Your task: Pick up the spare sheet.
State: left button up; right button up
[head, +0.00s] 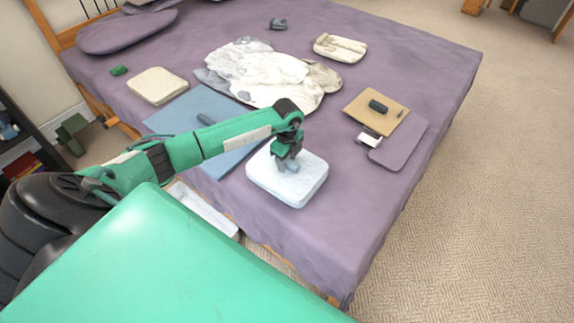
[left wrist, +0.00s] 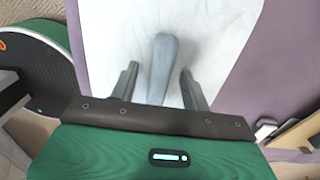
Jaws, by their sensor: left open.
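A thick white folded bundle (head: 262,186) with rounded corners lies near the front edge of the bed; it looks like a folded sheet. A blue-grey rolled piece (head: 292,168) sits on top of it. I cannot tell which of the two is the spare sheet. My left gripper (head: 289,163) is over the bundle, pointing down. In the left wrist view the left gripper (left wrist: 160,82) is open, its fingers on either side of the blue-grey roll (left wrist: 163,65), with gaps visible. The white surface (left wrist: 105,35) spreads behind it. My right gripper is not in view.
A blue flat cloth (head: 183,113) lies left of the bundle. A crumpled white and grey heap (head: 260,78), a cream folded piece (head: 158,86) and a tan board (head: 372,115) lie on the purple bed (head: 330,230). A purple pad (head: 400,143) is at the right.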

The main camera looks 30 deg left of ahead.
pick_arm(q)
grip_shut()
jog(key=shift+r, duration=0.1)
